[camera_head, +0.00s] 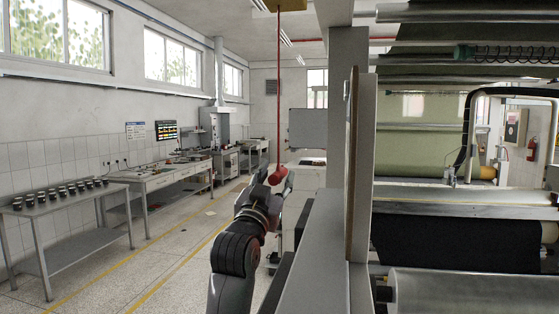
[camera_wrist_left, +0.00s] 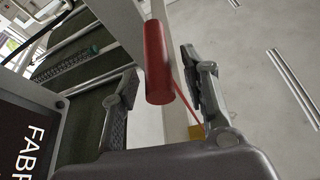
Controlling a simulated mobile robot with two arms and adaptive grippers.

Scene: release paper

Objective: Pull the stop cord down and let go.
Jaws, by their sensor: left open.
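A thin red stop cord (camera_head: 279,90) hangs straight down from a yellow box (camera_head: 285,4) at the top of the head view. A red handle (camera_head: 278,176) is at its lower end. Contact cannot be told. My right gripper is not in view.
A grey machine post (camera_head: 347,120) and a large roller machine with green fabric (camera_head: 425,150) stand to the right of my left arm. Benches (camera_head: 60,200) line the left wall.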

